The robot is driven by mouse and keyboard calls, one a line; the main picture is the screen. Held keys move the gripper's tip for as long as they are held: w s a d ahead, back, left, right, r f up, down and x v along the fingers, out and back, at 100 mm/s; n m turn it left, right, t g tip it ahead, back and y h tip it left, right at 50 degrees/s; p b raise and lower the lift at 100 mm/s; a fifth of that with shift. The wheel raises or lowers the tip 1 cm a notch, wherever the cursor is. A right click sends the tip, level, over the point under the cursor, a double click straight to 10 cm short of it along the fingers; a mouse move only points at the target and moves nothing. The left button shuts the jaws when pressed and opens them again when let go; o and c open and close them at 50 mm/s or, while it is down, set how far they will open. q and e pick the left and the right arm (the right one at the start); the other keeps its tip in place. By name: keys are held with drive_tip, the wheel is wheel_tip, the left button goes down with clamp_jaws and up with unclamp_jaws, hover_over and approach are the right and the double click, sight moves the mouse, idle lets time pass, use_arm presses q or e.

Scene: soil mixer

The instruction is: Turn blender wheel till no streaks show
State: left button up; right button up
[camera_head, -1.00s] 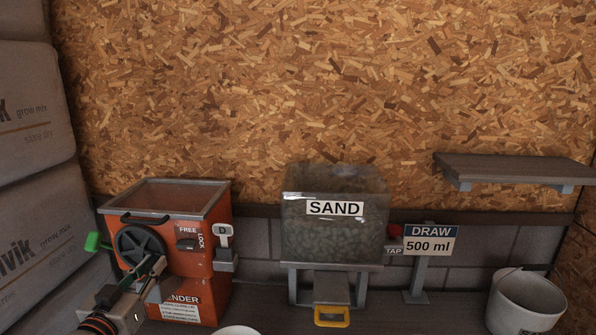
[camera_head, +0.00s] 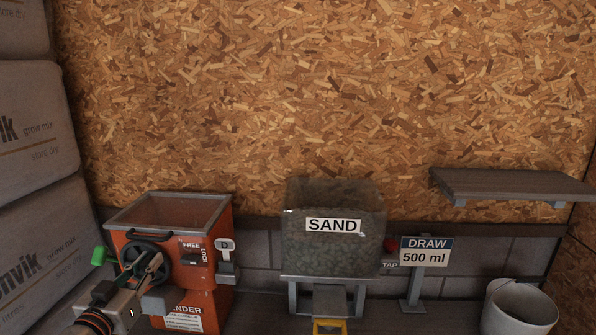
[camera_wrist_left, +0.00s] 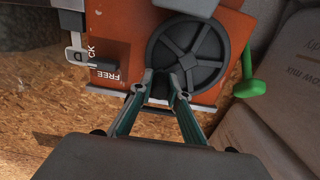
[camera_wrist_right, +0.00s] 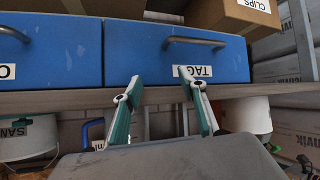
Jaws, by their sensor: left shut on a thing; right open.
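The orange blender (camera_head: 205,250) stands at the left of the bench, with an open-topped hopper whose contents I cannot make out. Its dark spoked wheel (camera_wrist_left: 188,55) is on the front face; in the head view the wheel (camera_head: 148,241) is partly hidden by my left gripper. My left gripper (camera_wrist_left: 162,76) is shut on the wheel's rim. It also shows in the head view (camera_head: 154,264), in front of the wheel. A FREE/LOCK lever (camera_head: 189,260) sits right of the wheel.
A green knob (camera_head: 99,256) sticks out left of the wheel. Grey bags (camera_head: 35,180) are stacked at the left. A SAND bin (camera_head: 332,248), a DRAW 500 ml sign (camera_head: 425,252) and a white bucket (camera_head: 518,310) stand right. Blue drawers (camera_wrist_right: 180,55) are near my right gripper.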

sight(136, 251)
use_arm(q)
drive_tip(key=shift+a+r+p, duration=0.25)
drive_tip(key=shift+a, duration=0.3)
drive_tip(key=shift+a+r+p, duration=0.25)
drive_tip(key=shift+a, duration=0.4)
drive_tip(key=shift+w+a+f, duration=0.1)
drive_tip(key=shift+a, duration=1.15)
